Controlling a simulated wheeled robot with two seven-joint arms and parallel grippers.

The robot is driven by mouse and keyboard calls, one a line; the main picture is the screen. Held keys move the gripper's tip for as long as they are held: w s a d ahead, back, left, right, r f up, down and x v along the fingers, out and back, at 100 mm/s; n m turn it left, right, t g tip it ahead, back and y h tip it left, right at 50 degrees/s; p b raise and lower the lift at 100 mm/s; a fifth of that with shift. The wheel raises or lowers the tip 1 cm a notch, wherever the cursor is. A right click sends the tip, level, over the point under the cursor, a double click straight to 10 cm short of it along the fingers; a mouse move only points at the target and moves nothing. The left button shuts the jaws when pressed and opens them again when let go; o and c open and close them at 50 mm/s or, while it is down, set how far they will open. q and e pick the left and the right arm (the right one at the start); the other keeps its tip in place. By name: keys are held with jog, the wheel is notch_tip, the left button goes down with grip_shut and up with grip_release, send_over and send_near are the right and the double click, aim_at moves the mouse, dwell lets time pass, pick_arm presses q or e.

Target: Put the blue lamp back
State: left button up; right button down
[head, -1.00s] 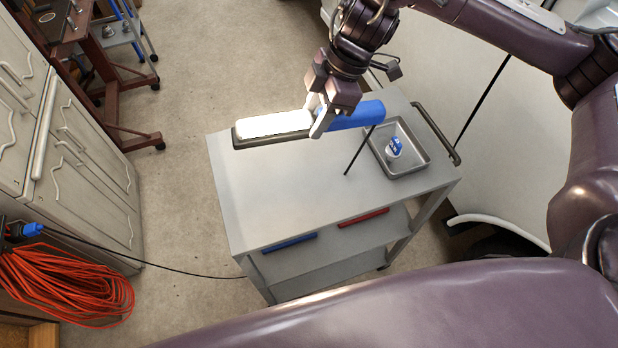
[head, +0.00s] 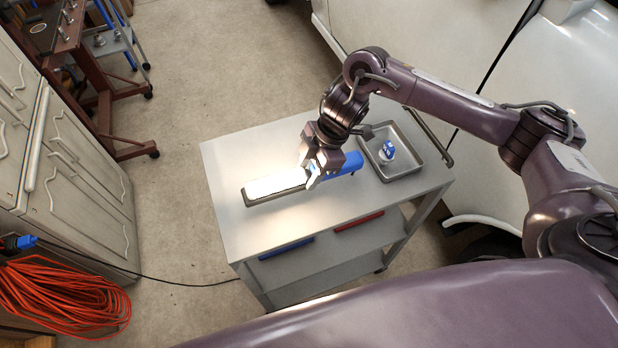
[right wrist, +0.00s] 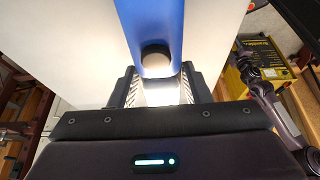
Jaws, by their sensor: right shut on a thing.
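The blue lamp (head: 278,184) has a lit white panel in a dark frame and a blue handle (head: 350,163). It lies level at or just above the top of the grey cart (head: 230,222); I cannot tell if it fully touches. My right gripper (head: 314,178) is shut on the lamp near where the panel meets the handle. In the right wrist view the blue handle (right wrist: 158,25) runs up from between the two fingers, over the pale cart top. My left gripper is not in view.
A metal tray (head: 432,166) with a small blue and white item (head: 388,152) sits at the cart's right end. The cart top's left and front are clear.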

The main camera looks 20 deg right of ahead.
jog(key=shift+f+p, duration=0.45)
jog(key=shift+f, duration=1.75)
jog(key=c, duration=0.8)
grip_release()
jog(key=shift+o, duration=0.2)
jog(key=b+v, duration=0.2)
jog(key=v, duration=0.5)
jog(key=shift+d+r+b, duration=0.1)
jog(key=shift+d+b, duration=0.05)
jog(key=shift+b, duration=0.25)
jog(key=shift+v, duration=2.35)
jog(key=shift+s, duration=0.1)
